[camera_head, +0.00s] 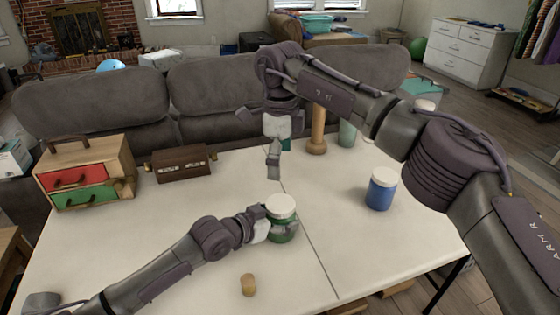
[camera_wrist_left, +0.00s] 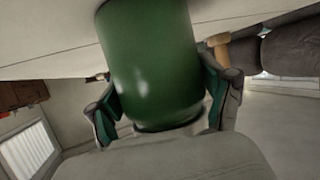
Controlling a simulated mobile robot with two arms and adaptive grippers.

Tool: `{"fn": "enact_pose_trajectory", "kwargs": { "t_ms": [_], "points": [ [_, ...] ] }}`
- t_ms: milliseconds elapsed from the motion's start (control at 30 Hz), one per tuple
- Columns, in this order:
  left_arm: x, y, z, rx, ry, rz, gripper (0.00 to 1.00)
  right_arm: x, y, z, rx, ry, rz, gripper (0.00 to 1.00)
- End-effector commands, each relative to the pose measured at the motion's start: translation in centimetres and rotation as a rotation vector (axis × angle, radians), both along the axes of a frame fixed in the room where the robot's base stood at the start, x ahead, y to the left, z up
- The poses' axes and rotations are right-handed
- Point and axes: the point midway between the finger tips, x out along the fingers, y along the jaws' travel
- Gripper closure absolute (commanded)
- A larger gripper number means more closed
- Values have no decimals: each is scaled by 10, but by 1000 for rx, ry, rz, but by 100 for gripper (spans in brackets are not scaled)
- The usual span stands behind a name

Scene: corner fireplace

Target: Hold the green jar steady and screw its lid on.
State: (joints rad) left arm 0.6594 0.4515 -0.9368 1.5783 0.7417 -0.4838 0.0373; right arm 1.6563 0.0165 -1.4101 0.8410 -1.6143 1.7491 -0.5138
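The green jar (camera_head: 283,234) stands upright at the middle of the white table, with a cream lid (camera_head: 281,206) resting on its top. I cannot tell how tightly the lid sits. My left gripper (camera_head: 266,230) reaches in from the left and is shut around the jar's side. In the left wrist view the jar (camera_wrist_left: 152,60) lies between the two fingers of the left gripper (camera_wrist_left: 165,108), which appear to touch it on both sides. My right gripper (camera_head: 274,172) hangs above and behind the jar, pointing down, apart from the lid. Its finger opening is seen side-on.
A blue jar with a pale lid (camera_head: 381,190) stands to the right. A wooden pillar-like object (camera_head: 317,130) and a pale green jar (camera_head: 347,133) stand behind. A cork-like piece (camera_head: 248,285) lies in front. A drawer box (camera_head: 84,174) and brown chest (camera_head: 182,163) are at left.

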Motion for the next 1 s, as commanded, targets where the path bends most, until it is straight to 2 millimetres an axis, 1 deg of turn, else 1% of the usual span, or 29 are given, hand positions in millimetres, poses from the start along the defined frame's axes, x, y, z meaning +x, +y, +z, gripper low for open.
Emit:
{"fn": "enact_pose_trajectory", "kwargs": {
  "t_ms": [33,67,100,367,500,633,900,1000],
  "points": [
    [0,0,0,0,0,0,6,0,0,0,0,0,0,0],
    [0,0,0,0,0,0,1,0,0,0,0,0,0,0],
    [0,0,0,0,0,0,0,0,0,0,0,0,0,0],
    [0,0,0,0,0,0,0,0,0,0,0,0,-1,0],
    [-4,4,2,0,0,0,0,0,0,0,0,0,-1,0],
    [-16,18,9,2,-1,0,0,0,0,0,0,0,-1,0],
    [-53,57,31,2,0,1,0,0,0,0,0,0,-1,0],
    [-64,68,37,3,0,0,0,0,0,0,0,0,-1,0]
  ]
}}
